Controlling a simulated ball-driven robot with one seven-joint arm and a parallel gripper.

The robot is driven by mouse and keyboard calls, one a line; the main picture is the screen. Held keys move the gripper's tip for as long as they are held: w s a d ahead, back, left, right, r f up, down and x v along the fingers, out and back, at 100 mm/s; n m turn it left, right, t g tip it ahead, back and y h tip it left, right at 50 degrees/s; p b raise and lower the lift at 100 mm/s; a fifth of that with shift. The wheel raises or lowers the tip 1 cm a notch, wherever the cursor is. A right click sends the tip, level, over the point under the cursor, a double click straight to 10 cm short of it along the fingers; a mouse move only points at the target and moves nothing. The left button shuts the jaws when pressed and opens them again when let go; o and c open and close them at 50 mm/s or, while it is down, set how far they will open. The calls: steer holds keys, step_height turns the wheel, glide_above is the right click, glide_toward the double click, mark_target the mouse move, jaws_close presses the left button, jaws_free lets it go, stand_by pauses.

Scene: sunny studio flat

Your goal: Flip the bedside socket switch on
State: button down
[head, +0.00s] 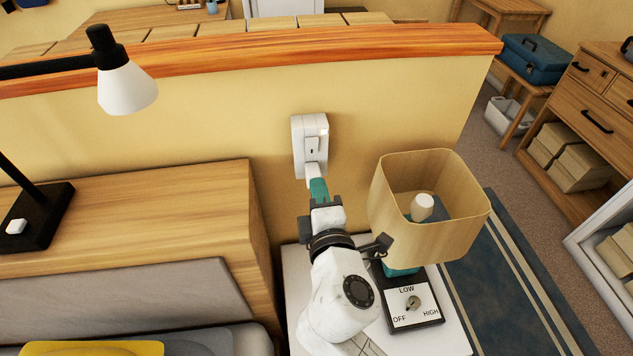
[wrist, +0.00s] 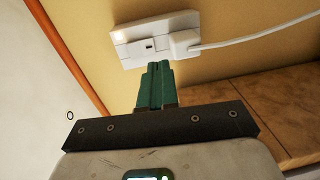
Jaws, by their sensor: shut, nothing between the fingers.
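The white socket plate (head: 298,150) is fixed to the yellow half-wall beside the bed. Its switch (head: 312,146) is a small white rocker with a dark mark, also visible in the wrist view (wrist: 149,45). A white plug (wrist: 184,43) with a white cord sits in the socket beside the switch. A small bright patch shows at the plate's far end. My gripper (head: 317,183) has teal fingers pressed together, empty, just below the plate. In the wrist view the fingertips (wrist: 157,66) point at the plate near the switch and plug. I cannot tell whether they touch anything.
A lamp with a wooden shade (head: 430,222) and a LOW/HIGH/OFF dial base (head: 413,303) stands close right of my arm on a white table. A wooden headboard (head: 130,222) is at left. A black lamp with a white shade (head: 126,90) hangs upper left.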

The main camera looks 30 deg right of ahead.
steer(key=b+v, duration=0.1)
steer(key=v, duration=0.6)
steer(key=shift+f+b, duration=0.3)
steer(key=shift+f, duration=0.45)
steer(key=shift+s+a, duration=0.1)
